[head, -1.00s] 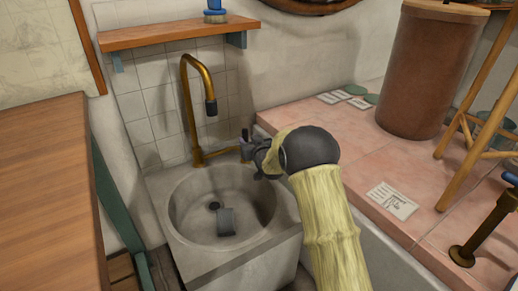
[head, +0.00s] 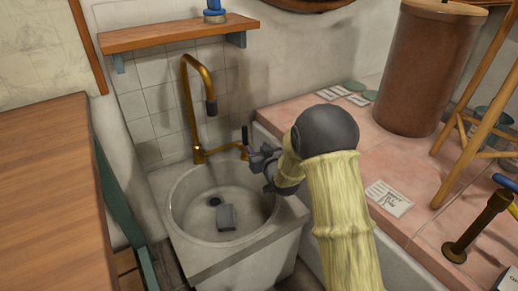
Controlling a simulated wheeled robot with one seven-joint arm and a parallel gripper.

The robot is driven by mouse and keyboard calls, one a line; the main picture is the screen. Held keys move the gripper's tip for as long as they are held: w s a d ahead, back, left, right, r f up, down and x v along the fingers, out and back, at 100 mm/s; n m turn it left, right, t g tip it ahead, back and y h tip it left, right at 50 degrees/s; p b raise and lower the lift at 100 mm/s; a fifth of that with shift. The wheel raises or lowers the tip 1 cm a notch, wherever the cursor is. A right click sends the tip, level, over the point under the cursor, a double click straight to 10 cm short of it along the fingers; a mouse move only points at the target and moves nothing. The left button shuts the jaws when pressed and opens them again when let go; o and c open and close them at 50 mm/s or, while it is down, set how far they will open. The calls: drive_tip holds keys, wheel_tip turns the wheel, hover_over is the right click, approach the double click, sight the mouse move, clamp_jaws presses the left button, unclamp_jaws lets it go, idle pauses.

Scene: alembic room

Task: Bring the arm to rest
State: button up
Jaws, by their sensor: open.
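My arm reaches up from the bottom of the head view, in a yellow sleeve with a dark round joint. My gripper (head: 256,163) is at its far end, over the right rim of the grey stone sink (head: 183,240). Its fingers are small and partly hidden by the wrist, but it looks open with nothing held. It is close to the handle of the brass tap (head: 190,110); I cannot tell whether they touch. A small grey block (head: 225,217) lies in the basin beside the dark drain.
A wooden worktop (head: 45,190) stands on the left. A pink tiled counter (head: 400,165) on the right holds a brown cylinder (head: 432,75), paper cards (head: 389,198), a wooden stand (head: 462,135) and a brass fitting (head: 478,228). A wooden shelf (head: 165,35) hangs above the sink.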

drive_tip(key=s+d+r+m+g+h+p, duration=0.2)
drive_tip(key=s+d+r+g+h+p, duration=0.25)
drive_tip(key=s+d, duration=0.65)
drive_tip(key=s+d+r+m+g+h+p, duration=0.1)
drive_tip(key=s+d+g, duration=0.3)
drive_tip(key=s, duration=0.8)
drive_tip(key=s+d+r+m+g+h+p, duration=0.1)
drive_tip(key=s+d+m+g+p, duration=0.15)
drive_tip(key=s, duration=0.85)
wheel_tip(320, 180, up, 38)
drive_tip(key=g+p, duration=0.1)
drive_tip(key=p, duration=3.6)
drive_tip(key=shift+d+n, duration=0.3)
drive_tip(key=shift+n, duration=0.15)
drive_tip(key=shift+s, duration=0.1)
drive_tip(key=shift+c, duration=0.8)
